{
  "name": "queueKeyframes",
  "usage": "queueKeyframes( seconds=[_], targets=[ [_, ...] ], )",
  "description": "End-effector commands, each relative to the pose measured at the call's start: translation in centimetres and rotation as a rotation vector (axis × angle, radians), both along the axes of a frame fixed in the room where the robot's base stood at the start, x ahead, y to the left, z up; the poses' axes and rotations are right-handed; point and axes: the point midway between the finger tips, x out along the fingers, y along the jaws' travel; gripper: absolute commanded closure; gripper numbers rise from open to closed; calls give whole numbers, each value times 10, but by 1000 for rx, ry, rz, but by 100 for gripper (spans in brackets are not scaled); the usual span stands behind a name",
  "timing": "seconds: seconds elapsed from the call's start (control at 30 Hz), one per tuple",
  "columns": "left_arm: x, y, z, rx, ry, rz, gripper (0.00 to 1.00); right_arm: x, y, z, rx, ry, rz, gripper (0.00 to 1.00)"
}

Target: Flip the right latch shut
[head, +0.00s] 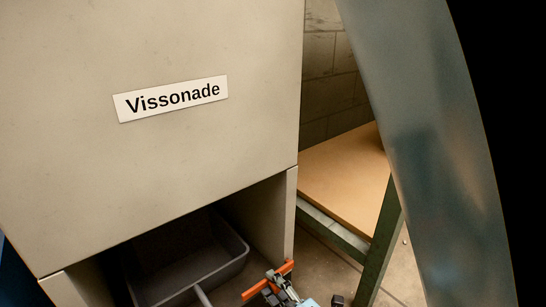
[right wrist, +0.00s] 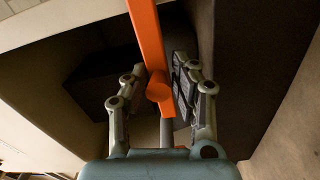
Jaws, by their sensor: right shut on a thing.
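My right gripper (head: 277,286) shows at the bottom edge of the head view, in front of the cabinet opening. It also shows in the right wrist view (right wrist: 160,80), shut on an orange bar (right wrist: 148,35). The bar runs up between the fingers and has a round orange knob near its lower end. In the head view the orange bar (head: 285,268) shows partly behind the gripper. Whether this bar is the right latch, I cannot tell. No other latch can be made out. My left gripper is not in view.
A beige cabinet (head: 200,45) labelled "Vissonade" (head: 171,99) fills the left. A dark grey divided tray (head: 190,268) lies in its lower opening. A workbench with a wooden top (head: 345,175) and green leg (head: 380,240) stands at the right. A large blue-grey curved part (head: 430,150) blocks the right side.

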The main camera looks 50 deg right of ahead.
Motion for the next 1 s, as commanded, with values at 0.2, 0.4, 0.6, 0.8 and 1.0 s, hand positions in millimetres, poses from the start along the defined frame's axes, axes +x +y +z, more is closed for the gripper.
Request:
queueKeyframes(
  seconds=[0.2,0.4,0.6,0.8,1.0],
  targets=[
    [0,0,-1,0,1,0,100,-3,4,-5,8,14,4,100],
    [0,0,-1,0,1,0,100,-3,3,-4,7,12,2,59],
    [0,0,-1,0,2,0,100,-1,2,-2,5,6,1,59],
    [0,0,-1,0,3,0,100,-1,1,6,2,2,2,59],
    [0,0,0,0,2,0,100,-2,1,30,2,1,2,59]
  ],
)
